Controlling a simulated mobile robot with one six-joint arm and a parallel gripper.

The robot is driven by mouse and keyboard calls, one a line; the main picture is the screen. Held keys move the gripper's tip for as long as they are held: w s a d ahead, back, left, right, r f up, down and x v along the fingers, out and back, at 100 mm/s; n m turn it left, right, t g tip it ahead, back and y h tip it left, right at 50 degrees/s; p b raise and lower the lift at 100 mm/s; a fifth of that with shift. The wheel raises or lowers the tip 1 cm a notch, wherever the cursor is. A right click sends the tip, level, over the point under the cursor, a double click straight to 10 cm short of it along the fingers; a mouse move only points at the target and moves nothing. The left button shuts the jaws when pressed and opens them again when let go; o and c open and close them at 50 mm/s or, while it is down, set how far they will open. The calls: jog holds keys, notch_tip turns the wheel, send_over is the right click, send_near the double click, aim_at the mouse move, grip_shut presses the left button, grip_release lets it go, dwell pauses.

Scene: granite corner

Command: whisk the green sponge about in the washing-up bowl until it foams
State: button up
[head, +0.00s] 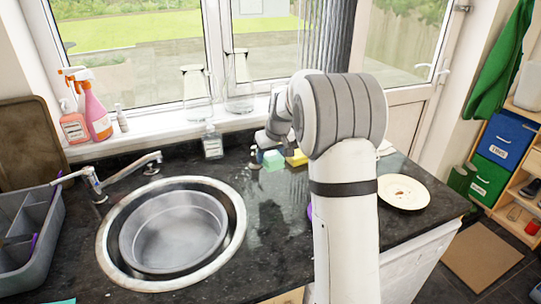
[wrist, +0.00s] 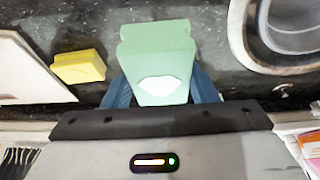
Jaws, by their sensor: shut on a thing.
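The pale green sponge (wrist: 157,45) is between the blue fingers of my gripper (wrist: 160,88) in the wrist view, and the gripper is shut on it. A white patch shows on its near face. In the head view the sponge (head: 273,160) is at the back of the dark counter, right of the sink, with my gripper (head: 262,149) at it. I cannot tell whether it touches the counter. The round grey washing-up bowl (head: 172,228) sits in the sink at left, apart from the sponge. Part of it shows at upper right in the wrist view (wrist: 295,18).
A yellow sponge (head: 297,158) lies just right of the green one. A clear bottle (head: 212,143) stands behind, between bowl and gripper. The tap (head: 125,172) reaches over the sink's back left. A grey caddy (head: 27,235) is far left and a plate (head: 403,192) right.

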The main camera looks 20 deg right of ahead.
jog(key=a+f+y+p, duration=0.2)
jog(key=a+p, duration=0.3)
jog(key=a, duration=1.1)
jog(key=p, duration=0.4)
send_over(183, 252)
notch_tip(183, 252, down, 2)
jog(key=shift+y, duration=0.4)
notch_tip(183, 252, down, 17)
jog(key=b, duration=1.5)
jog(key=shift+w+d+r, duration=0.1)
jog(key=shift+d+r, duration=0.05)
jog(key=shift+r, duration=0.05)
